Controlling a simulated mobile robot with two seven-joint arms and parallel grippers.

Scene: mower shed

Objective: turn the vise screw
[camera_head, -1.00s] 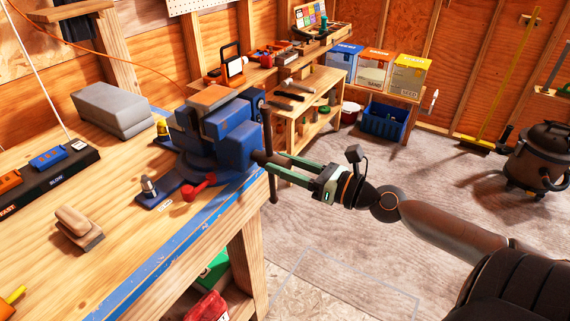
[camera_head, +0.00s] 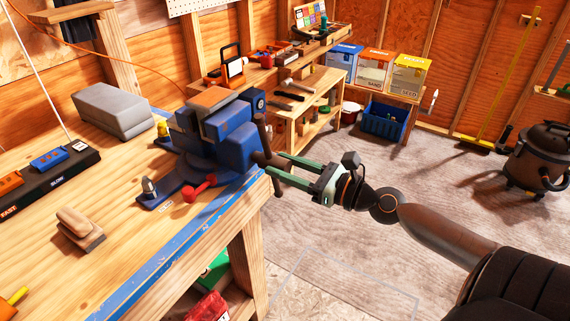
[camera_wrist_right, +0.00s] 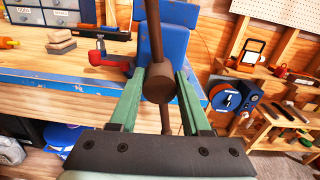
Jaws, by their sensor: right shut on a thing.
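The blue vise (camera_head: 220,125) is mounted at the workbench's right edge. Its dark screw head (camera_head: 259,158) sticks out to the right, with a long handle bar (camera_head: 264,130) through it, tilted slightly off vertical. My right gripper (camera_head: 275,166) is shut on the screw head, its green fingers on either side. In the right wrist view the round screw head (camera_wrist_right: 158,84) sits between the fingertips (camera_wrist_right: 158,82), and the handle bar (camera_wrist_right: 153,25) passes above and below it. My left gripper is not in view.
A red-handled lever (camera_head: 200,188) sits at the vise base. Open floor (camera_head: 350,250) lies right of the bench.

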